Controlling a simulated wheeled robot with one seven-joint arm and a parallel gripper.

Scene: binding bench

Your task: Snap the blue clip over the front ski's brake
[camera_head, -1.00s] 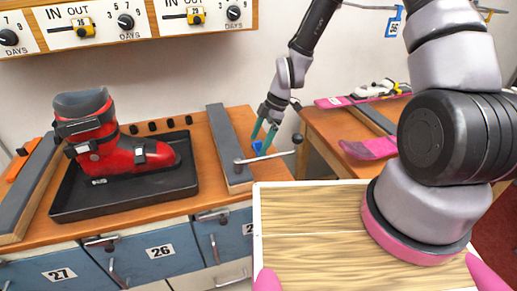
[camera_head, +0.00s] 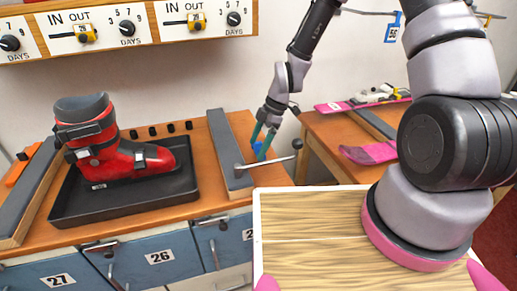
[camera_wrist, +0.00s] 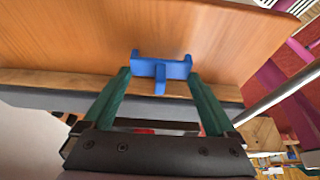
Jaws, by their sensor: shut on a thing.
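My gripper (camera_head: 263,143) has green fingers and hangs over the right end of the near wooden bench. It is shut on the blue clip (camera_head: 257,148). In the wrist view, the clip (camera_wrist: 160,68) sits between the two fingertips, its prongs pointing away from my gripper, with bare wood beyond it. The front ski (camera_head: 368,153) is pink and lies on the right-hand bench, apart from my gripper. My arm covers its right part, and I cannot make out its brake. A second pink ski (camera_head: 335,106) with a white and yellow binding (camera_head: 375,93) lies behind it.
A metal lever (camera_head: 270,160) with a dark knob stands close to my gripper, beside a grey-topped rail (camera_head: 229,150). A red boot (camera_head: 105,150) stands in a black tray (camera_head: 120,207) at left. A gap separates the two benches.

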